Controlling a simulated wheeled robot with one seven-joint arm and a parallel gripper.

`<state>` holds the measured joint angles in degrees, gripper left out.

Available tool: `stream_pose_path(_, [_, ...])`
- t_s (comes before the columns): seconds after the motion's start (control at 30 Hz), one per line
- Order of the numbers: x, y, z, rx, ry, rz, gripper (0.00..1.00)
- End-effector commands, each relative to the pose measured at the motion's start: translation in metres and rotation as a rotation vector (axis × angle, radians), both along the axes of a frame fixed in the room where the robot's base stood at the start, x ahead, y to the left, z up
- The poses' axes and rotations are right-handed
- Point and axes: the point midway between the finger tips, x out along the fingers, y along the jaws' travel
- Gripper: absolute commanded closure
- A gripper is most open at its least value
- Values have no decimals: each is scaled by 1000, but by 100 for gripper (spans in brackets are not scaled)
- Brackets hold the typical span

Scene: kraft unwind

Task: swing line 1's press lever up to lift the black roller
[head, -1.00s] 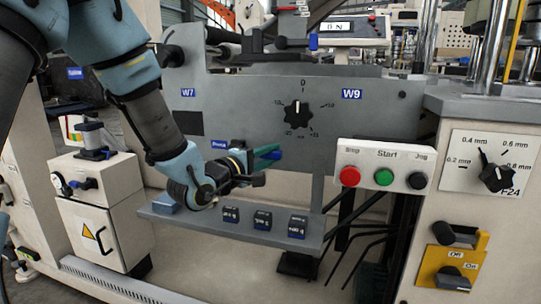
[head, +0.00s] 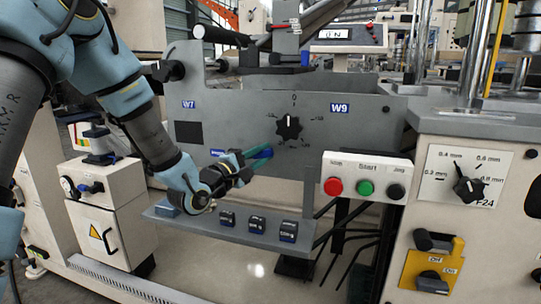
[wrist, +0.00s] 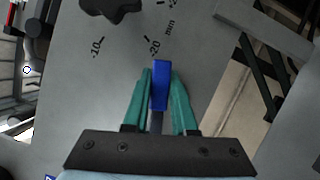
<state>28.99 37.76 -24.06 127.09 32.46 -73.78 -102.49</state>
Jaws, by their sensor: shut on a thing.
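The press lever's blue handle (head: 262,153) shows at the front panel, right of a blue label. It also shows upright in the wrist view (wrist: 160,85), with a dark shaft below it. My gripper (head: 250,160) is shut on this handle; its green fingers (wrist: 160,100) lie along both sides. The lever's pivot is hidden behind my gripper. A black cylinder with a pale end (head: 222,35), perhaps the black roller, lies above the panel's top left; I cannot tell whether it is raised.
A black dial (head: 289,127) sits just above and right of my gripper. A shelf (head: 190,228) with several small dark blocks juts out below. A button box (head: 366,177) stands to the right. A white cabinet (head: 105,222) is at the left.

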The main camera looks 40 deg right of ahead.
Motion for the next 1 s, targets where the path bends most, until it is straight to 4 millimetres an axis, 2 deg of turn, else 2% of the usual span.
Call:
stream_pose_path(0.03, [6, 2, 10, -28, 42, 4, 100])
stream_pose_path(0.4, [23, 11, 40, -222, 339, 5, 100])
stream_pose_path(0.7, [40, 22, 57, -378, 577, 4, 100])
stream_pose_path(1.0, [60, 35, 67, -518, 794, 6, 100])
